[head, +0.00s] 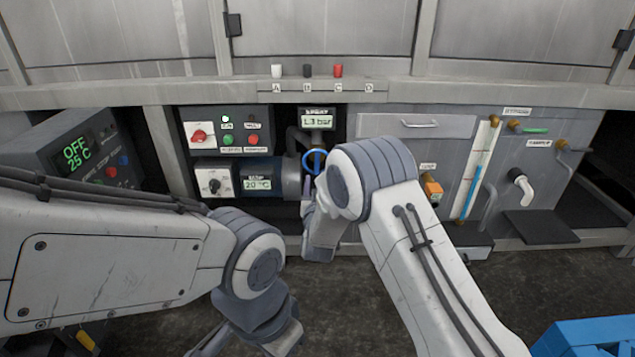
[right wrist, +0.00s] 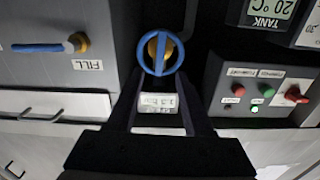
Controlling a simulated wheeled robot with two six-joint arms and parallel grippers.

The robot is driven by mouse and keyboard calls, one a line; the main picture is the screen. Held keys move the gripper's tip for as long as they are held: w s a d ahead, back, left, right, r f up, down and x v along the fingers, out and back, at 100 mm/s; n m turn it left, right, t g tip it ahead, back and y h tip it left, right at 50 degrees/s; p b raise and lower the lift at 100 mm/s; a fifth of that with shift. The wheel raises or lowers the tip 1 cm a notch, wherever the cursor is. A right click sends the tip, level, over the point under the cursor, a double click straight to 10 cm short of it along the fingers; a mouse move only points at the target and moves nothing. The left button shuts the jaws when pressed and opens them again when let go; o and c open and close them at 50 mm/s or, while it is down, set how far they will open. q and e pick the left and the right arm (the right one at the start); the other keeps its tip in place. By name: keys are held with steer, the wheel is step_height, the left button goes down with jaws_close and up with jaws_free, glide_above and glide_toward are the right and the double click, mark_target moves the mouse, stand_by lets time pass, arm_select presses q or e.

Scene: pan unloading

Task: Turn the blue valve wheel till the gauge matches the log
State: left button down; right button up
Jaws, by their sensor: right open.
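The blue valve wheel (head: 315,162) is on the panel below the spray gauge (head: 317,121), which reads 1.3 bar. In the right wrist view the wheel (right wrist: 160,52) is a blue ring with a crossbar and brass centre; the gauge (right wrist: 158,103) appears upside down between my fingers. My right gripper (head: 308,192) is open just in front of the wheel, its dark fingers (right wrist: 162,72) reaching toward either side of it; contact cannot be told. My forearm hides part of the wheel's surroundings. My left gripper (head: 245,345) hangs low at the bottom edge, partly cut off. No log is readable.
A switch panel (head: 228,128) and a tank display (head: 258,184) reading 20 °C are left of the wheel. A fill valve with a blue lever (right wrist: 40,47) is close by in the wrist view. A grey control box (head: 60,150) stands far left; a blue crate (head: 590,335) is bottom right.

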mark_target(318, 155)
steer(key=w+r, duration=0.1)
steer(key=w, duration=0.2)
steer(key=w+b, duration=0.1)
steer(key=w, duration=0.2)
steer(key=w+r+b, duration=0.1)
steer(key=w, duration=0.2)
steer(key=shift+w+r, duration=0.35)
steer(key=shift+w, duration=0.05)
steer(key=shift+w+r+b, duration=0.1)
steer(key=shift+w+b, duration=0.4)
steer(key=shift+w, duration=0.3)
jaws_close()
